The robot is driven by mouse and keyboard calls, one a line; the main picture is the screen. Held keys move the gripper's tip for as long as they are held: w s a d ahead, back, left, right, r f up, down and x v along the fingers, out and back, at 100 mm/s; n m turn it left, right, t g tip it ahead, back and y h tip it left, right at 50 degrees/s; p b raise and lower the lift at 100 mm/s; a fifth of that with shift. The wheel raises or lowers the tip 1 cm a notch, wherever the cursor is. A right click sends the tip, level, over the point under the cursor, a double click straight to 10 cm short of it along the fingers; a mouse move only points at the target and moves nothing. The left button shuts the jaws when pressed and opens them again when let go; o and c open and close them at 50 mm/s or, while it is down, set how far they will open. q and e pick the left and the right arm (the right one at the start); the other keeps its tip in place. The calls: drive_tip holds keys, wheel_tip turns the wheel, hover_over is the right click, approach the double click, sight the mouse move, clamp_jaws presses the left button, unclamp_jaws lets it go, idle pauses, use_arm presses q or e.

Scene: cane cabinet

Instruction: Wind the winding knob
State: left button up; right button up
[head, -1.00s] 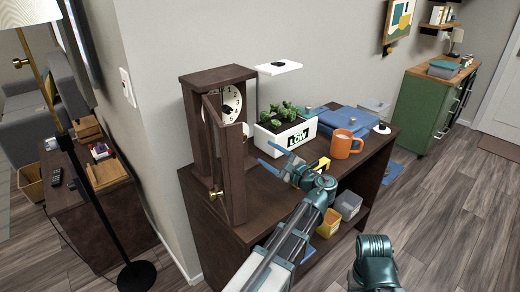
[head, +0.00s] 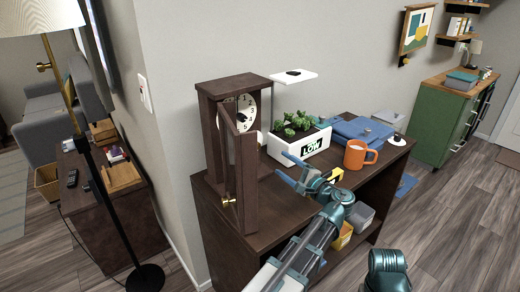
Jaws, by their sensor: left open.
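A dark wooden clock case (head: 233,84) stands on the cabinet's left end. Its narrow front door (head: 246,180) is swung open toward me, with a small brass knob (head: 229,201) low on it. The white dial (head: 248,110) with black marks shows partly behind the door. I cannot make out a winding knob; the door covers part of the dial. My left gripper (head: 280,162) is open and empty, its two blue fingers pointing left toward the clock. It is in front of the white planter, right of the door and apart from it. My right arm (head: 387,271) shows at the bottom; its gripper is out of view.
The dark cabinet (head: 226,232) also holds the white planter (head: 310,147) with green plants, an orange mug (head: 356,154) and a blue folded item (head: 358,130). A small white shelf (head: 294,77) juts from the wall above. A floor lamp pole (head: 98,185) stands at left.

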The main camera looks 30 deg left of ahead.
use_arm(q)
drive_tip(key=w+a+n, duration=0.2)
drive_tip(key=a+n, duration=0.4)
drive_tip(key=n, duration=0.5)
drive_tip(key=w+a+n, duration=0.3)
drive_tip(key=a+n, duration=0.4)
drive_tip(key=n, duration=0.4)
clamp_jaws()
idle(0.3)
